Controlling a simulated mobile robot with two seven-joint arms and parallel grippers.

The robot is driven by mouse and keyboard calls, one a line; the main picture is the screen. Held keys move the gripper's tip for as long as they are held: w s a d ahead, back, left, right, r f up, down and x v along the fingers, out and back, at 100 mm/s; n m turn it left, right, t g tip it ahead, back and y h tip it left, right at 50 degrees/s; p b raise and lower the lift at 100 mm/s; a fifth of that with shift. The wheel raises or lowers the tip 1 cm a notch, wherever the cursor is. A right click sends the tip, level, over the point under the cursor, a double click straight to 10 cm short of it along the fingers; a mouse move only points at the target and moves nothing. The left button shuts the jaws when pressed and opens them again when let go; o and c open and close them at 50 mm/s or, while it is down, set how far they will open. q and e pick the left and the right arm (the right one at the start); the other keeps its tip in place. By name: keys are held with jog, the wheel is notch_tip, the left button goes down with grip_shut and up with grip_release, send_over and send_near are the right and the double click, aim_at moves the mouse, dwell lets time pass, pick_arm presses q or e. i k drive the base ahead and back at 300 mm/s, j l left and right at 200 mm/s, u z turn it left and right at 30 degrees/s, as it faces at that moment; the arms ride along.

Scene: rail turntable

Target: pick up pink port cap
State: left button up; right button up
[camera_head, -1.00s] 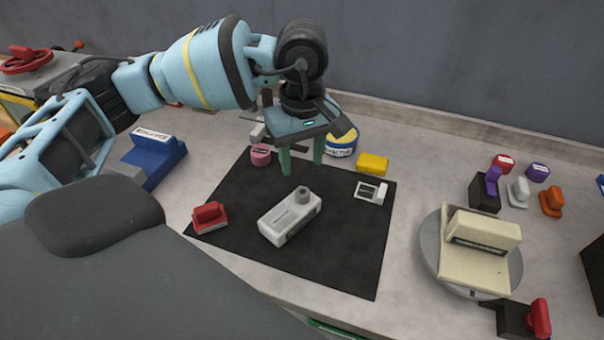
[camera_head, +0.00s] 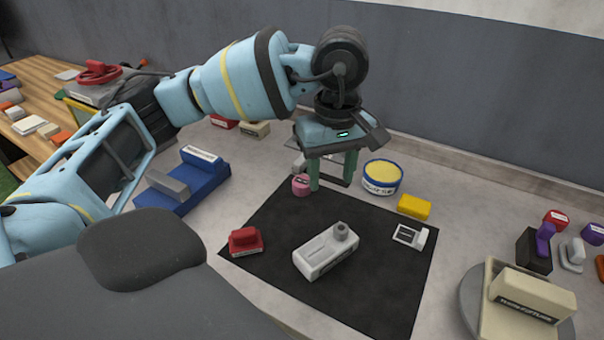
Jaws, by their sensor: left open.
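The pink port cap (camera_head: 300,185) is a small round piece at the far left corner of the black mat (camera_head: 377,270). My left gripper (camera_head: 331,186) points down just to the right of the cap, with its two green fingers apart. Its near finger is close beside the cap; I cannot tell whether they touch. Nothing shows between the fingers. My right gripper is not in view.
A grey-white device (camera_head: 325,254), a red block (camera_head: 245,242) and a small white piece (camera_head: 410,236) lie on the mat. A blue-and-yellow tub (camera_head: 382,178) and yellow block (camera_head: 414,206) stand behind. A turntable (camera_head: 472,304) is at right, a blue fixture (camera_head: 190,183) at left.

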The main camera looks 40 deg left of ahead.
aim_at(301, 186)
jog(key=u, duration=1.2)
